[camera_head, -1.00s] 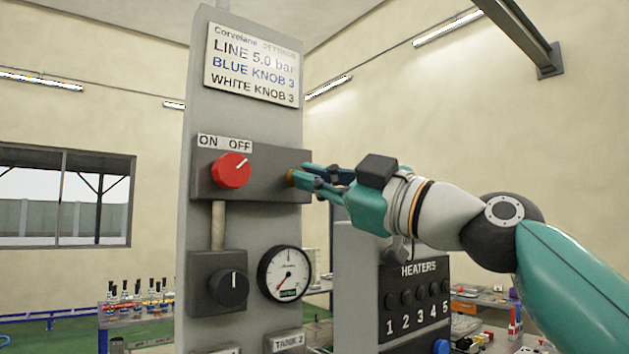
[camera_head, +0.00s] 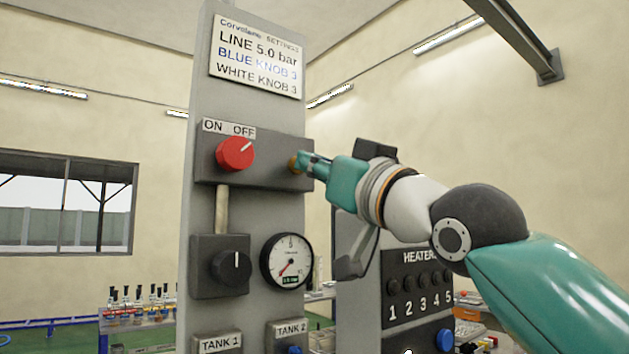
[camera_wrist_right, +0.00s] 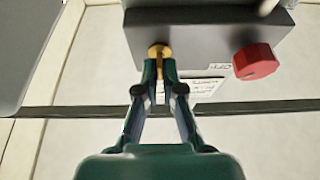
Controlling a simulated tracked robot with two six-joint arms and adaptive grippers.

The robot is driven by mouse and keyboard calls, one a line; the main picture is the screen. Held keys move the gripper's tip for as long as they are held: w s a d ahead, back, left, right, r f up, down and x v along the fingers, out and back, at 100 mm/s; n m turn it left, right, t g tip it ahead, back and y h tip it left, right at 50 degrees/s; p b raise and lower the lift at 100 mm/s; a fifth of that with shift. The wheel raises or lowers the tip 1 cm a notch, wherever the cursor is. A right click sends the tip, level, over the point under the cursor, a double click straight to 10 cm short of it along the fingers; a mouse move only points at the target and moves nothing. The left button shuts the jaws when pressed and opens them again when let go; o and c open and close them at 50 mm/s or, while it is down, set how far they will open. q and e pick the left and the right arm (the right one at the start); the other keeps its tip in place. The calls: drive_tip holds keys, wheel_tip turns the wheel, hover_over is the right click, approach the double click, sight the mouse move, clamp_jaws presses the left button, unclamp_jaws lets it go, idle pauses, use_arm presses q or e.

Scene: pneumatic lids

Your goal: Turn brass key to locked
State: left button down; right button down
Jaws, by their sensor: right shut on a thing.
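The brass key (camera_head: 294,163) sits in the right part of the dark box (camera_head: 265,170) on the grey column, mostly hidden by my fingers in the head view. In the right wrist view the brass key (camera_wrist_right: 158,52) shows as a round golden collar with a narrow part between the fingertips. My right gripper (camera_head: 303,162) is shut on it; in the right wrist view the gripper (camera_wrist_right: 160,75) has both fingertips against the key. The key's exact angle and any lock marks cannot be made out. My left gripper is in neither view.
A red knob (camera_head: 235,154) under an ON/OFF label sits left of the key. Below are a black knob (camera_head: 231,266) and a gauge (camera_head: 287,261). A heaters panel (camera_head: 417,285) stands to the right, behind and below my right arm.

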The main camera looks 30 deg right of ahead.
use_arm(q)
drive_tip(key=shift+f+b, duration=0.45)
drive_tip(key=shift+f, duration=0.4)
use_arm(e)
drive_tip(key=shift+a+m+g+h, duration=0.1)
drive_tip(key=shift+m+g+h, duration=0.15)
drive_tip(key=shift+m+h, duration=1.35)
drive_tip(key=shift+a+m+g+h, duration=0.1)
drive_tip(key=shift+m+g+h, duration=0.3)
drive_tip(key=shift+m, duration=2.2)
drive_tip(key=shift+a+m+g+h, duration=0.15)
drive_tip(key=shift+m+h, duration=0.95)
drive_tip(key=shift+m, duration=1)
drive_tip(key=c, duration=1.3)
unclamp_jaws()
drive_tip(key=shift+d, duration=0.15)
drive_tip(key=shift+s, duration=0.2)
